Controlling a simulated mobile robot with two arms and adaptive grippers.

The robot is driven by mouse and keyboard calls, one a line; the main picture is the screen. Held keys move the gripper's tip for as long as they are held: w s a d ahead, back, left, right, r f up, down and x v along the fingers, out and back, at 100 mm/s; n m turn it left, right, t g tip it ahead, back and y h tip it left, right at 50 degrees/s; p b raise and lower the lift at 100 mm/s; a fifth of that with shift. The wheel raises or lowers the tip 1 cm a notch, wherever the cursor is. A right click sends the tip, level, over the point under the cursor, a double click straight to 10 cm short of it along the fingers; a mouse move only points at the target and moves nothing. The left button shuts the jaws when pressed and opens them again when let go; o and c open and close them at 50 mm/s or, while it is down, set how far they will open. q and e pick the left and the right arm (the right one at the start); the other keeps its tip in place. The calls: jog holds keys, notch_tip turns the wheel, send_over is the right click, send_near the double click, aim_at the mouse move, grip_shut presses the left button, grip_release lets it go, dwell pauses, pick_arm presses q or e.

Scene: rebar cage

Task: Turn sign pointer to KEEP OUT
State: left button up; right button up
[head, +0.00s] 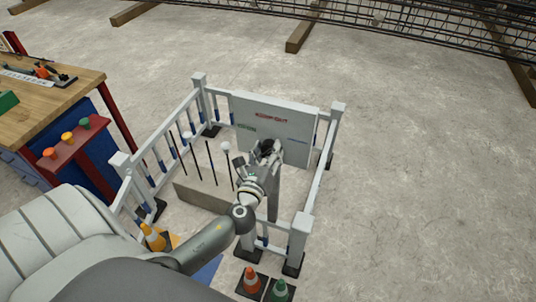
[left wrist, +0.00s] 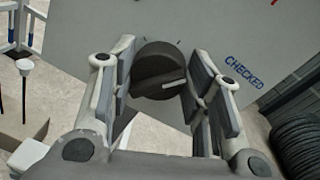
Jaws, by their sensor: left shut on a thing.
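The white sign board (head: 300,118) stands inside the white railing. It bears red text that reads as KEEP OUT (head: 271,117) at the top, green text (head: 247,128) at the left and blue text at the right, which reads CHECKED (left wrist: 255,72) in the left wrist view. The dark round sign pointer (left wrist: 158,62) is a knob with a white line on its face; the line lies nearly level, its right end slightly raised. My left gripper (head: 266,150) is at the board, its fingers (left wrist: 160,90) on both sides of the knob and shut on it. My right gripper is out of view.
White railings (head: 313,200) enclose the sign. A concrete block (head: 200,195) with several thin rods stands left of my gripper. Traffic cones (head: 251,281) stand at the front. A wooden workbench (head: 50,103) is at the left. Open floor lies to the right.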

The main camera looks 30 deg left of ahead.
pick_arm(q)
jog(key=n+b, duration=0.1)
jog(key=n, duration=0.2)
jog(key=shift+a+n+b, duration=0.1)
jog(key=shift+n+b, duration=0.25)
jog(key=shift+n, duration=1.25)
jog(key=o, duration=1)
jog(key=shift+s, duration=0.1)
jog(key=v, duration=1.2)
jog(key=shift+r, duration=0.2)
